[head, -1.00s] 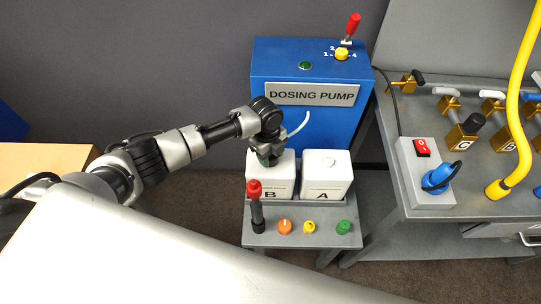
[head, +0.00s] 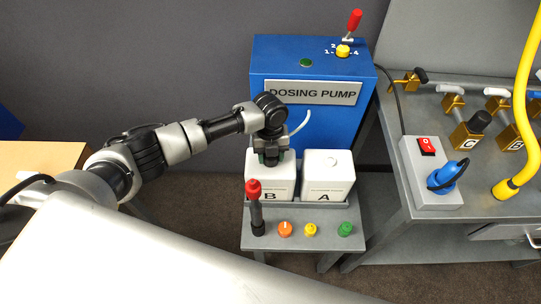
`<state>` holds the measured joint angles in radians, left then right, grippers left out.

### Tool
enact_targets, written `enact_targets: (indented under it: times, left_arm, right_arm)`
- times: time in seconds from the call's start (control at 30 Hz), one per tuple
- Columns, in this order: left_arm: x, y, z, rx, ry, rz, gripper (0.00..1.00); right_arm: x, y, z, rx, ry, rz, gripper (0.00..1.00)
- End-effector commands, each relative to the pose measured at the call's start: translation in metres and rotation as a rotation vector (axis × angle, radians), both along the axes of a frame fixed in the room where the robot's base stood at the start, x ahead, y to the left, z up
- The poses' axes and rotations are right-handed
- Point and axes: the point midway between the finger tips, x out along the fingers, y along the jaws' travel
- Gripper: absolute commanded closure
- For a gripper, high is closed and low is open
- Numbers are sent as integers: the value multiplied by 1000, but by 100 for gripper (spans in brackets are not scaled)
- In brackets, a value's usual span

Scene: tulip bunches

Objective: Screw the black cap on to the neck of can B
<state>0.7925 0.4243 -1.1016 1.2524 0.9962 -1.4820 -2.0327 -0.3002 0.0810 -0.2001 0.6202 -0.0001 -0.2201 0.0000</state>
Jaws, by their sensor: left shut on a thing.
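Can B (head: 268,182) is a white can with a dark letter B on its front, standing at the left on a grey stand. My left gripper (head: 270,158) points down right over the top of can B. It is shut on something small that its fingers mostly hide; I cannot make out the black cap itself. The neck of can B is hidden behind the gripper, so I cannot tell whether the held thing touches it. My right gripper is not in view.
Can A (head: 327,176) stands close to the right of can B. A red-topped black handle (head: 255,205) rises in front of can B, beside orange (head: 285,229), yellow (head: 310,230) and green (head: 345,229) knobs. The blue dosing pump (head: 285,70) stands behind.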

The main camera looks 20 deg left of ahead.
Motion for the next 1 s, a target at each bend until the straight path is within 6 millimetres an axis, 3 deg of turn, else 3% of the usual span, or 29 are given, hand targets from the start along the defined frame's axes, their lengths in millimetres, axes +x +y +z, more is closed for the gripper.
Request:
enact_targets:
  times: [0.2,0.23,0.4,0.77,1.0]
  left_arm:
    - [0,0,1,-1,0,-5,76]
    - [0,0,1,-1,0,-5,49]
    - [0,0,0,0,0,-4,24]
    - [0,0,1,0,0,5,24]
    - [-2,0,6,0,3,294,24]
  right_arm:
    - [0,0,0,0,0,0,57]
    - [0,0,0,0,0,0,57]
    - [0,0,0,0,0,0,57]
    - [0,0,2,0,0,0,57]
    - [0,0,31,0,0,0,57]
